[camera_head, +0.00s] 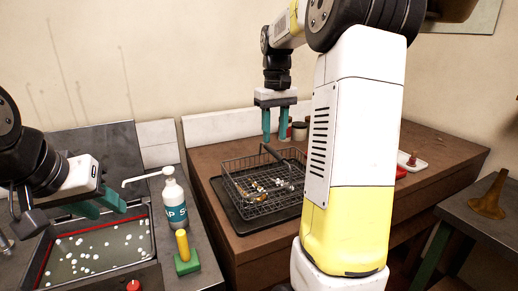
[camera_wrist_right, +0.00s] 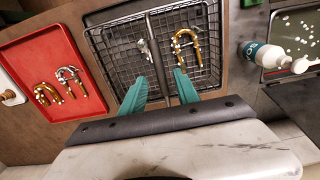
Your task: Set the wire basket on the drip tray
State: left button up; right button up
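The wire basket (camera_head: 262,188) sits on the black drip tray (camera_head: 228,214) on the brown bench, with the tray's rim showing at its near left side. Its handle (camera_head: 272,153) stands up over it. In the right wrist view, the basket (camera_wrist_right: 112,52) holds a gold and a silver horn part. My right gripper (camera_head: 275,138) is above the basket's far side, fingers pointing down, open and empty. Its two teal fingers (camera_wrist_right: 160,85) show apart over the basket. My left gripper (camera_head: 112,205) is over the sink at left; its finger gap is unclear.
A sink (camera_head: 100,250) with white foam lies at left. A soap bottle (camera_head: 175,205) and a yellow-handled green brush (camera_head: 185,255) stand beside it. A red tray (camera_wrist_right: 28,62) with horn parts is beside the basket. My right arm hides part of the bench.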

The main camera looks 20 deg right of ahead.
notch_tip(320, 180, up, 2)
jog(key=s+a+f+t, duration=0.1)
jog(key=s+a+t, duration=0.1)
jog(key=s+a, duration=0.2)
jog(key=s+a+f+t+y, duration=0.1)
jog(key=s+a, duration=0.3)
jog(key=s, duration=0.6)
jog(key=s+a+f+m+t+y, duration=0.1)
jog(key=s+a+t, duration=0.2)
jog(key=s, duration=0.4)
jog(key=shift+s+a+f, duration=0.15)
jog(key=shift+a+f, duration=0.05)
jog(key=shift+a, duration=0.25)
